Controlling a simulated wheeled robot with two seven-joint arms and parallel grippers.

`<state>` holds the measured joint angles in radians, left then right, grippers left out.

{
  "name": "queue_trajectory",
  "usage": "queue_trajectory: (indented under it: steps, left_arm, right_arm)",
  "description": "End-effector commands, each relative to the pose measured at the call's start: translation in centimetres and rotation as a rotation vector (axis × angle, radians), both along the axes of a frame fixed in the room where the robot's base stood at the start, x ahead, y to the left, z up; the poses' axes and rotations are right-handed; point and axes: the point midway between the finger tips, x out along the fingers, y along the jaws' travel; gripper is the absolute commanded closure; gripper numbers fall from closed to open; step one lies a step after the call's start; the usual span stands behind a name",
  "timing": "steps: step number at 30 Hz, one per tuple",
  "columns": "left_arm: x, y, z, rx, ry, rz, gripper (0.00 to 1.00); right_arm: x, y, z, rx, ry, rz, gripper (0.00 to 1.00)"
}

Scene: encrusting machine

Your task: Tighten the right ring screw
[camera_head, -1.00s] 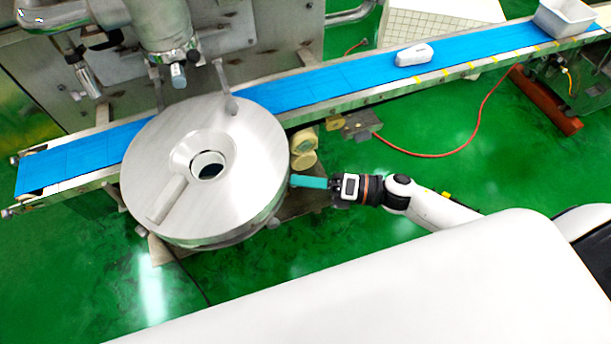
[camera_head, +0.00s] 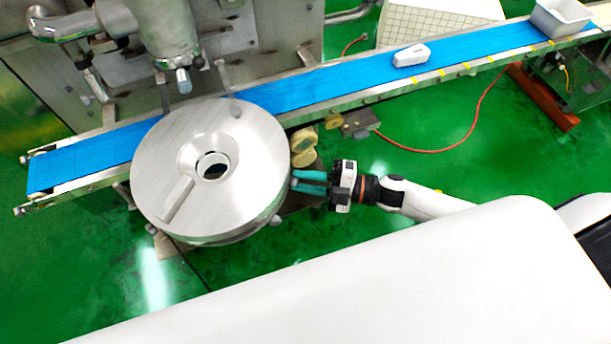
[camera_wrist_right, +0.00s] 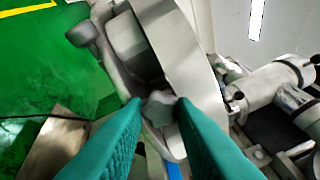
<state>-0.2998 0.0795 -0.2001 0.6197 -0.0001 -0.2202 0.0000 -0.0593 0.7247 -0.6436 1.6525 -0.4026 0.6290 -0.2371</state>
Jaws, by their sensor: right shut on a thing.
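The right ring screw (camera_wrist_right: 158,106) is a grey knob on the side of the round steel ring. My right gripper (camera_head: 294,182) reaches the right side of the big steel disc (camera_head: 250,135) from the right. In the right wrist view its two teal fingers (camera_wrist_right: 158,108) are shut on the knob, one on each side. In the head view the knob is too small to make out at the fingertips. My left gripper is not in view.
Another grey knob (camera_wrist_right: 84,36) sticks out of the ring at upper left in the wrist view. A blue conveyor belt (camera_head: 320,82) runs behind the disc, bearing a white object (camera_head: 411,55). Cream rolls (camera_head: 304,146) lie just behind my right gripper. Green floor is open at the front.

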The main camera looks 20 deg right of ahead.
Motion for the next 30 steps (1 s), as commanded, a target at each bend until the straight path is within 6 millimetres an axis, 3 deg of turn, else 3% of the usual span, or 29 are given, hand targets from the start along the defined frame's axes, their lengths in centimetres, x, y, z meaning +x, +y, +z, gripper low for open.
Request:
queue_trajectory:
  steps: [30]
  left_arm:
    - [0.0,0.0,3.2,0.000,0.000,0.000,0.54]
  right_arm:
    - [-0.1,0.0,-0.1,0.453,0.852,-0.001,0.99]
